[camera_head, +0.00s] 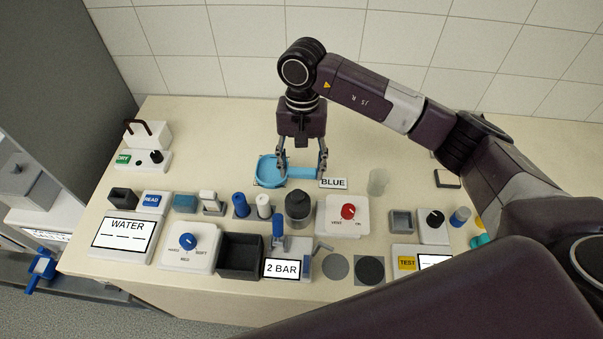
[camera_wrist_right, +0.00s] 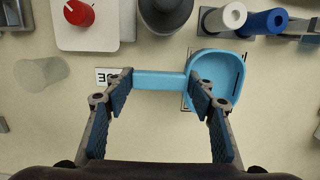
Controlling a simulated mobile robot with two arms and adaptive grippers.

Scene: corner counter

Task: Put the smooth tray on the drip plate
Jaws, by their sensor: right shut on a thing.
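A blue tray (camera_head: 267,172) with a shallow round bowl and straight handle lies at the back middle of the counter, beside the BLUE label. It also shows in the right wrist view (camera_wrist_right: 214,73). My right gripper (camera_head: 306,170) points down over the handle and is shut on the blue tray, with its fingers spread along the handle (camera_wrist_right: 160,81). A smooth grey disc (camera_head: 335,266) and a darker, rougher disc (camera_head: 369,270) lie near the front edge. I cannot tell which thing is the drip plate. My left gripper is not in view.
A row of items stands in front of the tray: a blue cylinder (camera_head: 240,205), a white one (camera_head: 264,206), a dark grey knobbed jar (camera_head: 298,210) and a red-knob box (camera_head: 344,216). A clear cup (camera_head: 378,182) is to the right. The counter behind the tray is free.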

